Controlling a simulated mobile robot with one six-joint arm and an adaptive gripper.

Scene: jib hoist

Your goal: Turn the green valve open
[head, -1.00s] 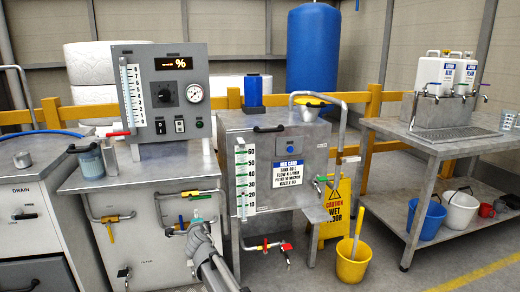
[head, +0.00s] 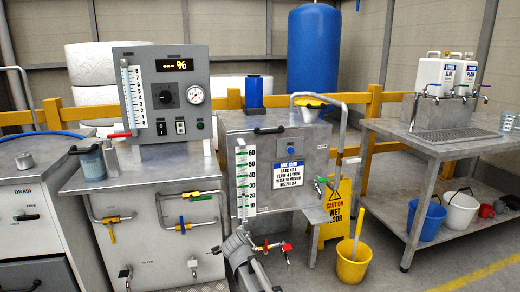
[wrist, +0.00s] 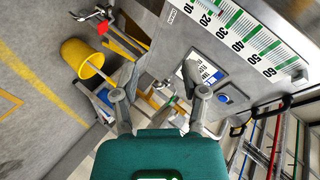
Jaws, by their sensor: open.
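The green valve (head: 334,190) is a small green lever on a metal fitting at the right side of the grey mixing tank (head: 260,135). In the wrist view a small green part (wrist: 172,102), likely this valve, shows between my fingers but farther off. My gripper (wrist: 160,66) is open and empty, with its two fingers spread. In the head view my gripper (head: 240,242) is low in front of the tank, left of and below the green valve. Its fingertips are hard to make out there.
A red-handled valve (head: 286,247) sits under the tank beside my gripper. A blue-handled valve (head: 182,224) is on the left cabinet. A yellow bucket (head: 352,265) and a wet-floor sign (head: 336,212) stand at the tank's right. Floor at the front right is clear.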

